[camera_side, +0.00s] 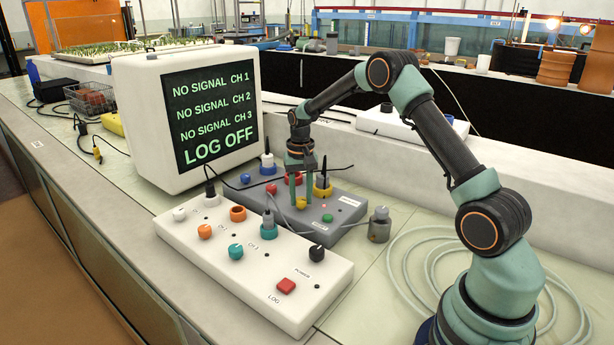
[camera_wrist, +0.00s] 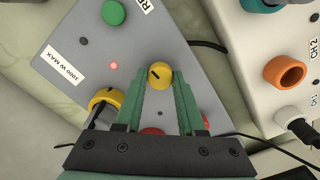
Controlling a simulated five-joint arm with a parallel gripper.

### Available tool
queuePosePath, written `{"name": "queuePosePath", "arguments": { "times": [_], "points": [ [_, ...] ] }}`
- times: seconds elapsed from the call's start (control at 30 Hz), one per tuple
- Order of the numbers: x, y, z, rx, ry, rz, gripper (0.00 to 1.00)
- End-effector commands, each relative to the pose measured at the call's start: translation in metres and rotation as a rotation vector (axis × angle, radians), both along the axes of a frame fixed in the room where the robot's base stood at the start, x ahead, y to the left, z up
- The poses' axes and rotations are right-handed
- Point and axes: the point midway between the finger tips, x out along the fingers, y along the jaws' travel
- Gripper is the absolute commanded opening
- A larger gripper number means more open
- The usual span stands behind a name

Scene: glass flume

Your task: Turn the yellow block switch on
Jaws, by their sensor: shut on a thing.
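The yellow block switch (camera_side: 301,203) is a small round knob on the grey block (camera_side: 347,201). It also shows in the wrist view (camera_wrist: 159,75), with a short dark slanted mark on its top. My gripper (camera_side: 297,192) points down at it. In the wrist view, the teal fingertips of my gripper (camera_wrist: 163,84) are shut on the knob, one on each side. A small red light (camera_wrist: 113,65) glows on the grey block (camera_wrist: 180,35).
A yellow socket (camera_wrist: 106,97) with a dark plug stands close beside my fingers. A green button (camera_side: 327,218) is on the same block. The white box (camera_side: 320,277) with knobs lies in front. The monitor (camera_side: 215,108) reads "NO SIGNAL" for CH 1 to CH 3 and "LOG OFF".

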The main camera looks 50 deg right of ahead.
Motion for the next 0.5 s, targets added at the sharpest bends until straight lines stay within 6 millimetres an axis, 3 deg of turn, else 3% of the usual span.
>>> {"name": "queuePosePath", "arguments": {
  "times": [0.5],
  "points": [
    [0.0012,-0.0004,0.0018,-0.001,-0.004,-0.084,0.00]
  ]
}}
